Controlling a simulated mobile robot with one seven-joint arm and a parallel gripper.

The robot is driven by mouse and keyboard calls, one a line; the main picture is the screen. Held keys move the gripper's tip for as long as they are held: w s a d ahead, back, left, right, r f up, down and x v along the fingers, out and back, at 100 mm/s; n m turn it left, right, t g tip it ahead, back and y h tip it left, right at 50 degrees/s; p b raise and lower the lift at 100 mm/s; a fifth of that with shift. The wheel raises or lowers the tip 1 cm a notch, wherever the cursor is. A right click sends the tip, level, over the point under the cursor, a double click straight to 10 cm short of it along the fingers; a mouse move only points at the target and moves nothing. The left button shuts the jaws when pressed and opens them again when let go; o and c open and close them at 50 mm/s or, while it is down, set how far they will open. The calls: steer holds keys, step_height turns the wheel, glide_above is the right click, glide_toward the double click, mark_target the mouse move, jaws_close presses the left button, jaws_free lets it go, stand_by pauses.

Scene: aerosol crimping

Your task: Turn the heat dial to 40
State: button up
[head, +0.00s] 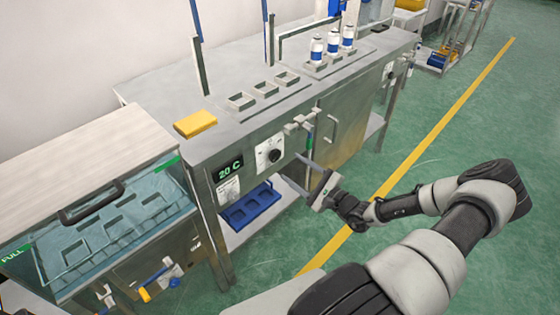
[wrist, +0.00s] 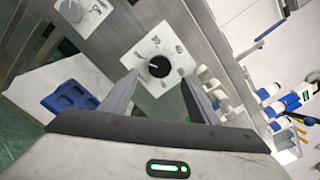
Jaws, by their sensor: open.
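The heat dial is a black round knob (head: 274,155) on a white square plate, set in the front of the grey metal bench. It also shows in the wrist view as a knob (wrist: 159,69) with printed numbers around it, 30 among them. A thin pale mark is on the knob; which number it points at I cannot tell. A display (head: 229,169) left of the dial reads 20 C in green. My gripper (head: 289,166) is open in front of the panel. In the wrist view its fingers (wrist: 160,80) stand on either side of the knob, apart from it.
A blue tray (head: 250,204) lies on the shelf below the dial. Several white and blue bottles (head: 332,45) and a yellow block (head: 195,123) stand on the bench top. A water tank with a handle (head: 92,203) stands at left. The green floor at right is mostly clear.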

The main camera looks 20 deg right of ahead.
mark_target(277, 157)
steer(key=b+x, duration=0.1)
steer(key=x, duration=0.6)
steer(key=shift+w, duration=0.1)
steer(key=c, duration=1)
steer(key=shift+c, duration=0.2)
